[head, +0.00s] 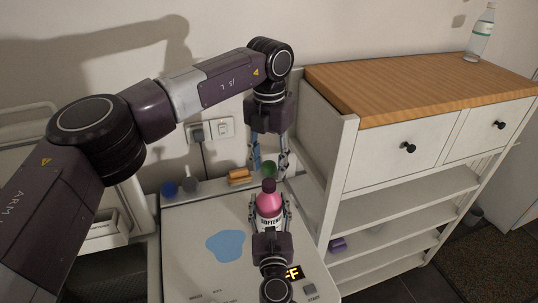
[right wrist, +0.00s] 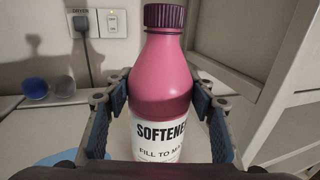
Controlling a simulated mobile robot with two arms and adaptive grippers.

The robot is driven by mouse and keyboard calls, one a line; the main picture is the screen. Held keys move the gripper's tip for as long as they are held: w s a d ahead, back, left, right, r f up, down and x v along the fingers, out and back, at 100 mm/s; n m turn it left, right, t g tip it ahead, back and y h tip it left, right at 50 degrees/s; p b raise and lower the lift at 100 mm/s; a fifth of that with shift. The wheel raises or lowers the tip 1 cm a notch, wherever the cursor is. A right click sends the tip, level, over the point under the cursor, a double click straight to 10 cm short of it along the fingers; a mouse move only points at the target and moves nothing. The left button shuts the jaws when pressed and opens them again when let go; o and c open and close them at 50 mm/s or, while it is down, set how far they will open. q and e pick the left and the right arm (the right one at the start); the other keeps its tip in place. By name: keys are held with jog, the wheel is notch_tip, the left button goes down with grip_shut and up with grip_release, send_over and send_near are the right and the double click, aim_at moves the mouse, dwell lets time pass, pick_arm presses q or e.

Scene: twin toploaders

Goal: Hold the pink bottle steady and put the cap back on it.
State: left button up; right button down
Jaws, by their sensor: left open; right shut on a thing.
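The pink bottle (head: 270,204) stands upright on the white machine top and shows large in the right wrist view (right wrist: 163,85). Its label reads "SOFTENER", partly cut off. A dark maroon ribbed cap (right wrist: 164,16) sits on its neck; the cap also shows in the head view (head: 268,185). My right gripper (right wrist: 160,105) is shut around the bottle's body, one pad on each side. My left gripper (head: 269,168) points down, open, with its fingers above and slightly behind the cap. I see nothing held in it.
A blue patch (head: 226,246) lies left of the bottle. A blue round item (head: 169,189), a grey item (head: 190,185), an orange-brown item (head: 238,177) and a green round item (head: 269,169) line the back. A white cabinet (head: 375,152) stands close on the right.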

aim_at(269, 182)
pick_arm(q)
jog(key=shift+f, duration=2.5)
jog(key=shift+c, duration=0.5)
grip_shut()
jog(key=shift+o, duration=1.3)
grip_release()
jog(key=shift+r, duration=0.15)
notch_tip(269, 182, up, 12)
pick_arm(e)
jog(key=c, duration=0.8)
grip_release()
